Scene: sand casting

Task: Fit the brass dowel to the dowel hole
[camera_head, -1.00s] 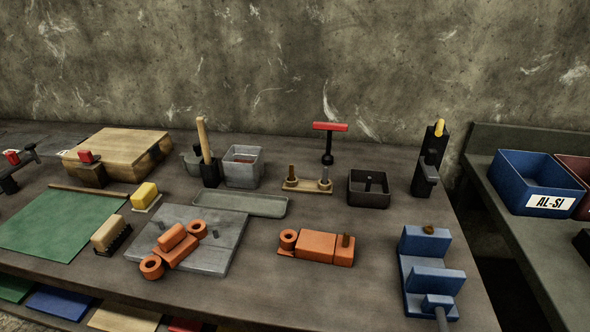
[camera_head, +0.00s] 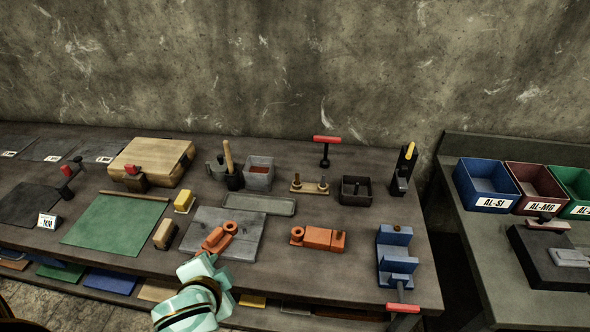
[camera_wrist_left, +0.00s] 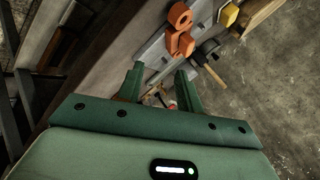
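A stand (camera_head: 310,189) with two upright brass-coloured dowels (camera_head: 296,181) is at the middle back of the bench in the head view. In front of it lies an orange pattern piece (camera_head: 318,238), with a round ring and hole at its left and a brownish dowel or peg at its right. Another orange piece (camera_head: 216,240) lies on a grey plate (camera_head: 241,222); its near end is hidden by my left gripper (camera_head: 203,264). The wrist view shows an orange piece (camera_wrist_left: 179,30) beyond the fingers, which are open and empty (camera_wrist_left: 160,72). My right gripper is not seen.
A grey tray (camera_head: 259,204), a black box (camera_head: 356,190) and a grey bin (camera_head: 258,174) stand behind the orange pieces. A blue vise-like fixture (camera_head: 396,260) is at the right. A green mat (camera_head: 112,222) lies at the left. Labelled bins stand on the right bench.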

